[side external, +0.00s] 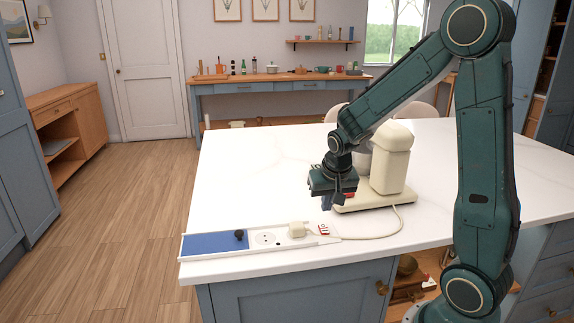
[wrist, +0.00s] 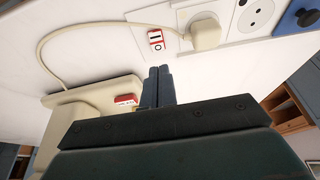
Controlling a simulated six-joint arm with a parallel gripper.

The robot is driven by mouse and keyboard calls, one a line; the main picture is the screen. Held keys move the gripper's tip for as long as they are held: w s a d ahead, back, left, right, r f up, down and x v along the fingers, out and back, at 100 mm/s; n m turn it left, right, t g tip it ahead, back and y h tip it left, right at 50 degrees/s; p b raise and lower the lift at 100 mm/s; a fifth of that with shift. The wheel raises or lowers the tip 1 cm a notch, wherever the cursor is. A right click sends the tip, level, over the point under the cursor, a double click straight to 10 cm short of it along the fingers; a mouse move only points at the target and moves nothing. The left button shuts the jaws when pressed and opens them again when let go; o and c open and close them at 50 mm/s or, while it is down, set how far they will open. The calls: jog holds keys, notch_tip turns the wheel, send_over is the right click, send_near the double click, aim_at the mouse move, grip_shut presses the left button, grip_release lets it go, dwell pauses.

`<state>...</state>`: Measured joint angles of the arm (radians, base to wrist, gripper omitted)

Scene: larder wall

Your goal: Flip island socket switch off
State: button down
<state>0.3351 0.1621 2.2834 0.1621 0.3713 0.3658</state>
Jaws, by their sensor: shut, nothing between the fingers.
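The island socket switch (side external: 324,229) is a small red-framed white rocker at the right end of the socket strip on the white island top. In the wrist view the switch (wrist: 156,40) shows a bar mark and a circle mark; I cannot tell which side is pressed in. My gripper (side external: 334,203) points down above the counter, behind the switch in the side view. In the wrist view its fingertips (wrist: 159,70) are together and empty, just short of the switch and apart from it.
A cream mixer (side external: 390,165) stands close beside my gripper, with its own red switch (wrist: 125,99) on the base. Its cord runs to a cream plug (wrist: 203,33) beside the socket switch. An empty socket (side external: 265,238) and a blue panel (side external: 208,244) with a black knob lie left.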

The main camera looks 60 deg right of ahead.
aim_at(323, 227)
jog(key=shift+s+a+x, duration=0.1)
jog(key=shift+x, duration=1.4)
jog(key=shift+s+a+x, duration=0.1)
jog(key=shift+x, duration=1.4)
jog(key=shift+f, duration=0.2)
jog(key=shift+w+d+f, duration=0.1)
jog(key=shift+d+f, duration=0.05)
jog(key=shift+f, duration=0.05)
jog(key=shift+f+g+y, duration=0.1)
jog(key=shift+g+y, duration=0.2)
